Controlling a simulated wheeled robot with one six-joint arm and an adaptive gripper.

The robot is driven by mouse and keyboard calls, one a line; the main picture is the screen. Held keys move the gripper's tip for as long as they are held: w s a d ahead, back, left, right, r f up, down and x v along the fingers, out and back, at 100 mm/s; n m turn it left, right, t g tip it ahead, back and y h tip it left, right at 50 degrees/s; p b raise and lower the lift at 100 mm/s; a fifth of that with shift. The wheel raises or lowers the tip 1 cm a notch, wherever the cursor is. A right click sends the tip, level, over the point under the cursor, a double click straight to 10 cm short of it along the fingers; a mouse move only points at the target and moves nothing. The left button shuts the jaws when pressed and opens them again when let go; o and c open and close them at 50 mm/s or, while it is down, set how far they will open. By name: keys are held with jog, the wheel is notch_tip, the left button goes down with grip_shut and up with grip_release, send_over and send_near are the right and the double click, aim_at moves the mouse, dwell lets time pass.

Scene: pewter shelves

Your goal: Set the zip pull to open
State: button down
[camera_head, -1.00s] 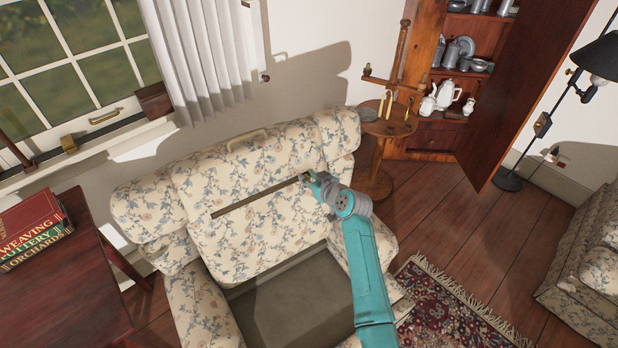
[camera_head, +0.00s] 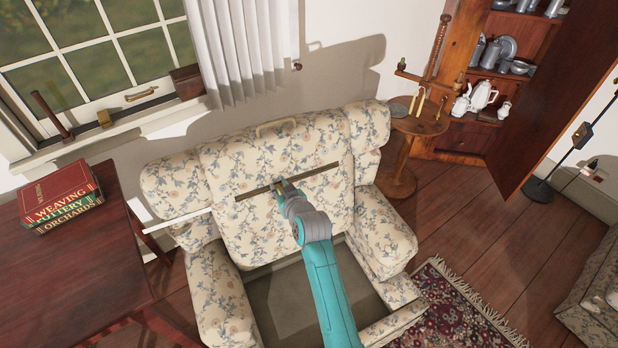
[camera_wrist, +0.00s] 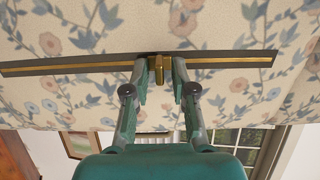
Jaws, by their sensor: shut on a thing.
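The zip (camera_head: 318,171) runs as a dark strip across the floral back of the armchair (camera_head: 230,175). In the wrist view the zip (camera_wrist: 75,67) shows a brass line on both sides of the brass zip pull (camera_wrist: 158,68). My gripper (camera_head: 279,187) is at the strip, left of its middle in the head view. In the wrist view its two fingers (camera_wrist: 160,78) stand on either side of the pull and are shut on it. The gripper hides the pull in the head view. I cannot tell which stretch of zip is parted.
A small round table (camera_head: 420,126) with candles stands to the right. A dark table (camera_head: 60,275) with books (camera_head: 60,198) is at the left. A patterned rug (camera_head: 455,310) lies at the lower right.

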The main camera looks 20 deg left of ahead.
jog(key=s+a, duration=0.8)
jog(key=a, duration=0.1)
jog(key=c, duration=1.3)
grip_release()
jog(key=shift+s, duration=0.1)
jog(key=shift+d, duration=0.1)
send_near(239, 197)
jog(key=v, duration=0.5)
jog(key=shift+r, duration=0.15)
